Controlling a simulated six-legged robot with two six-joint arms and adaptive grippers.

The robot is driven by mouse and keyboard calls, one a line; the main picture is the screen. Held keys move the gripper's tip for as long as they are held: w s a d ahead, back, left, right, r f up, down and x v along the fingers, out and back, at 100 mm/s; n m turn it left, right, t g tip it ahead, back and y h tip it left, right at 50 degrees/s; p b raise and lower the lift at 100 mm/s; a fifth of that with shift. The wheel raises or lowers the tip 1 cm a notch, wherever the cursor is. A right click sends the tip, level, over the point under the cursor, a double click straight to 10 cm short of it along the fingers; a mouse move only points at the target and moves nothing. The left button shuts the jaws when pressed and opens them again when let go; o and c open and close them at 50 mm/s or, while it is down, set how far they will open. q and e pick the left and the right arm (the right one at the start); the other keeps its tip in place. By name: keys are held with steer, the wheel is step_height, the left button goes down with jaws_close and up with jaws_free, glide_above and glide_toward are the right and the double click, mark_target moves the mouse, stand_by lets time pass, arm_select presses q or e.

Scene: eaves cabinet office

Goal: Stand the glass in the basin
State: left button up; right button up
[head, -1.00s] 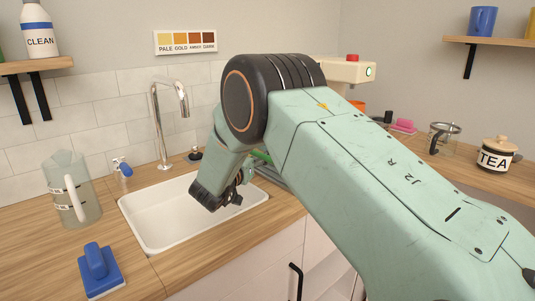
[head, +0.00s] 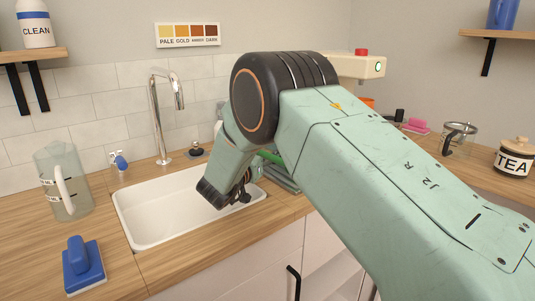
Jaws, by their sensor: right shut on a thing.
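The white basin (head: 150,222) is sunk in the wooden counter at the middle left, and the part of it that shows is empty. My right gripper (head: 240,196) points down over the basin's right part. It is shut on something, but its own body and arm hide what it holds. I cannot make out the glass anywhere. My left gripper is not in view.
A chrome tap (head: 157,115) rises behind the basin. A clear jug (head: 66,185) and a blue-handled scrubber (head: 83,266) stand left of it. A TEA jar (head: 513,160) and a glass-bodied pot (head: 457,139) stand far right.

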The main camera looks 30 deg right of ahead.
steer(key=shift+w+a+f, duration=0.1)
steer(key=shift+w+a, duration=0.05)
steer(key=shift+a, duration=0.2)
steer(key=o, duration=1.4)
steer(key=shift+d, duration=0.15)
